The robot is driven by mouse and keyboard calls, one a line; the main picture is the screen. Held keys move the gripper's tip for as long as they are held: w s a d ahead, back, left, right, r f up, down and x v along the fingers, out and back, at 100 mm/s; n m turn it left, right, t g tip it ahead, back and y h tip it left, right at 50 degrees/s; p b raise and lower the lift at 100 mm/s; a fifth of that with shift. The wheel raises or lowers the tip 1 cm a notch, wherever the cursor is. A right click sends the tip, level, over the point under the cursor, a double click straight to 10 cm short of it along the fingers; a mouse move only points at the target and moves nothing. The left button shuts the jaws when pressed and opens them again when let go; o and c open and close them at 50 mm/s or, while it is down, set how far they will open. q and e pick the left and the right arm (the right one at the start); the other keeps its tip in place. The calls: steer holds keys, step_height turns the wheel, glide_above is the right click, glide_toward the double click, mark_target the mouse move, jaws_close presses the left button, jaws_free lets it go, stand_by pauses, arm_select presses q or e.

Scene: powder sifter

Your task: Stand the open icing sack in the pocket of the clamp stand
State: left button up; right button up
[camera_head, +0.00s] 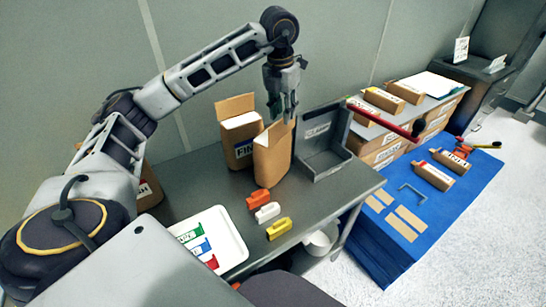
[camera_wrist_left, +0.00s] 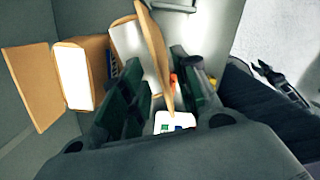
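Two open brown sacks stand on the grey table in the head view. The front one (camera_head: 272,158) has its flap up and no readable label facing me. The back one (camera_head: 240,140) shows a partly hidden label; I cannot tell which holds icing. My left gripper (camera_head: 283,112) points down over the front sack's top. In the left wrist view, its dark fingers (camera_wrist_left: 158,92) stand apart on either side of that sack's raised flap (camera_wrist_left: 156,55). A grey open-fronted holder (camera_head: 328,164), apparently the clamp stand, is just right of the front sack. My right gripper is not in view.
Orange (camera_head: 258,201), white (camera_head: 267,212) and yellow (camera_head: 279,228) clips lie in front of the sack. A white tray (camera_head: 232,252) with coloured pieces is at front left. A red bar (camera_head: 385,120) extends right of the holder. A blue-covered surface (camera_head: 455,192) lies further right.

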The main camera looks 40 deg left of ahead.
arm_select(q)
glide_above(282, 136)
steer(key=shift+w+a+f, duration=0.1)
steer(key=shift+w+f, duration=0.1)
steer(key=shift+f, duration=0.85)
steer(key=shift+w+a+f, duration=0.1)
steer(key=shift+w+f, duration=0.1)
steer(key=shift+f, duration=0.8)
steer(key=shift+f, duration=0.25)
jaws_close()
steer(key=shift+r, duration=0.1)
